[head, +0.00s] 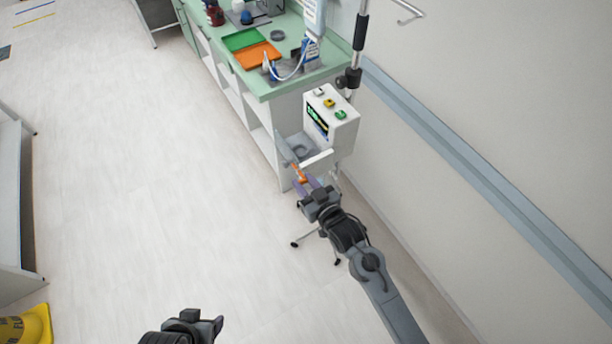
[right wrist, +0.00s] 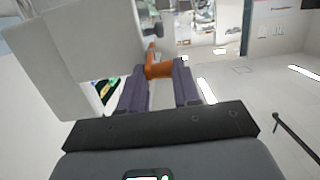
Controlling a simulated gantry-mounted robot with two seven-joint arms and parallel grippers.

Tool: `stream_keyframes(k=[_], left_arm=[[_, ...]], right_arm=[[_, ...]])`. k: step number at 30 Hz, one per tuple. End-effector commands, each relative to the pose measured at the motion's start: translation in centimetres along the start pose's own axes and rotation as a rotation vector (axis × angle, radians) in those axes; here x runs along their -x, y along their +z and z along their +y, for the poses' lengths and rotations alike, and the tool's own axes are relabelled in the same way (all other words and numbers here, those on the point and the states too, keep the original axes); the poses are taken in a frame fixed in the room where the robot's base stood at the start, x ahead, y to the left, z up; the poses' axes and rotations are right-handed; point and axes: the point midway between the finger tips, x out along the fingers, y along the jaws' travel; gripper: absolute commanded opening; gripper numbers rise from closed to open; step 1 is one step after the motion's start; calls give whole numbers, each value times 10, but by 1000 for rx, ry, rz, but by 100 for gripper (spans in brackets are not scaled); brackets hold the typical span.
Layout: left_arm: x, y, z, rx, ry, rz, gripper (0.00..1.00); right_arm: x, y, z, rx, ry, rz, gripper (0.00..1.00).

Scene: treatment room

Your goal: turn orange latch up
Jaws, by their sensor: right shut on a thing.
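The orange latch (head: 299,174) is on the open door (head: 287,152) of a white pump box (head: 333,122) mounted on a pole. My right gripper (head: 307,183) reaches up to it from below right and is shut on it. In the right wrist view the orange latch (right wrist: 158,68) sits between the two purple fingers of my right gripper (right wrist: 160,88), with the white box filling the upper left. My left gripper (head: 215,326) is low in the head view, away from the box; its fingertips are too small to read.
A green counter (head: 268,82) with a green tray (head: 242,40), an orange tray (head: 258,56) and bottles stands behind the pump. A wall with a grey rail (head: 470,190) runs along the right. The floor at left is clear, with a yellow sign (head: 38,325) at lower left.

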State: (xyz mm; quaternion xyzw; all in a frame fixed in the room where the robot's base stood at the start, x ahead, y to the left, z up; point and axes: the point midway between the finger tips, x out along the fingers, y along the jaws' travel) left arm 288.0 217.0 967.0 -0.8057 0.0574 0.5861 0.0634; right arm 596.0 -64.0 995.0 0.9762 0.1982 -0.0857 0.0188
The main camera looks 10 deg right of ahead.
Motion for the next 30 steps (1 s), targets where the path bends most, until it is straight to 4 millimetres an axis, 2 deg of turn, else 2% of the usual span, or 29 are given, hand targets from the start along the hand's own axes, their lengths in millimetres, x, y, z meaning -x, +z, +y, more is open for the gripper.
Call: stream_keyframes(k=[1,3,18,24,30], left_arm=[[26,-8,0,2,2,1,68],[43,-14,0,5,4,2,68],[150,-48,-4,6,5,3,68],[175,-56,-7,0,-1,1,68],[184,-58,-8,-4,-3,1,68]], right_arm=[[2,-16,-5,1,-11,-34,1],[1,-20,-6,2,-12,-85,1],[-9,-42,-7,4,-15,-500,1],[-18,-48,-7,4,-14,-689,1],[-28,-50,-8,6,-15,-877,1]])
